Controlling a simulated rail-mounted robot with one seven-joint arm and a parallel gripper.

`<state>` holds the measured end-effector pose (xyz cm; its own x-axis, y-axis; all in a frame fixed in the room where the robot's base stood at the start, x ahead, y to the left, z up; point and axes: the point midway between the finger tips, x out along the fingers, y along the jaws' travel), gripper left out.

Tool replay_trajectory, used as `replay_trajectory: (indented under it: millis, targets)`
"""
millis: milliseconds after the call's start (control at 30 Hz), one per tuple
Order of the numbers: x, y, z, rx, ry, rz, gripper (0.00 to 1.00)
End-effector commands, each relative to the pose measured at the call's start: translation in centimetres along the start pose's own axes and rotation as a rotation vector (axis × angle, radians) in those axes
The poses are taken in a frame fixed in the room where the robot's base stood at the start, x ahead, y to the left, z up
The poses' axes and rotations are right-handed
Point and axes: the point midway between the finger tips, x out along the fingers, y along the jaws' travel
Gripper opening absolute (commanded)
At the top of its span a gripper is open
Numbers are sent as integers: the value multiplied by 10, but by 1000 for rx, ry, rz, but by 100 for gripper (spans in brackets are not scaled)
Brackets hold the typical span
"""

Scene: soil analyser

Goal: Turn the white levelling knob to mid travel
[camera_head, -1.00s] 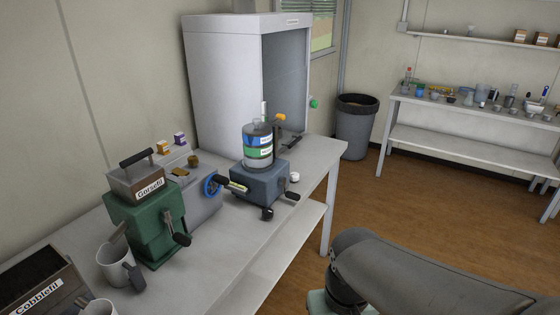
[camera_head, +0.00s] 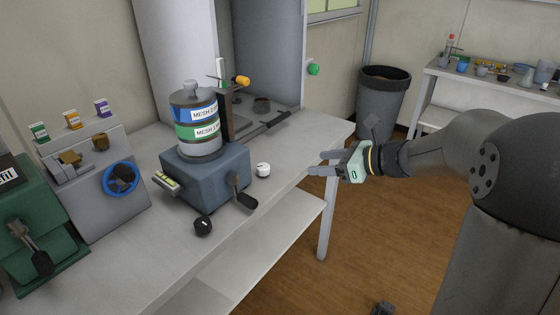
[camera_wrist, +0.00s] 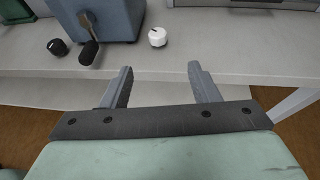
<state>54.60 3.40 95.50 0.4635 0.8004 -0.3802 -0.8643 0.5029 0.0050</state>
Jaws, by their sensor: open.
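The white levelling knob (camera_head: 263,169) is small and round, with a dark mark on its top. It is at the right side of the blue-grey sieve shaker base (camera_head: 207,180), close to the bench top. It also shows in the wrist view (camera_wrist: 157,37), ahead of my gripper and a little left of centre between the fingers. My gripper (camera_head: 318,163) is open and empty, to the right of the knob and apart from it, by the bench's front edge. In the wrist view both fingers (camera_wrist: 160,75) are spread with nothing between them.
A black knob (camera_head: 203,226) and a dark crank handle (camera_head: 244,196) are at the shaker's front. A sieve stack (camera_head: 197,122) stands on top. A machine with a blue wheel (camera_head: 120,178) stands left. The bench top (camera_head: 172,252) in front is clear. A bin (camera_head: 383,105) stands behind.

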Motion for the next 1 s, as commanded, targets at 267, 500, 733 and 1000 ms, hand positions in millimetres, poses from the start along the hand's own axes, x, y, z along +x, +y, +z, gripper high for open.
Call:
replay_trajectory:
  millis: [267, 500, 733, 1000]
  targets:
    - [45, 1, 0, -3, 0, 5, 55]
    - [98, 2, 0, -3, 1, 5, 55]
    - [143, 2, 0, -4, 3, 4, 55]
    - [169, 2, 0, -5, 2, 2, 55]
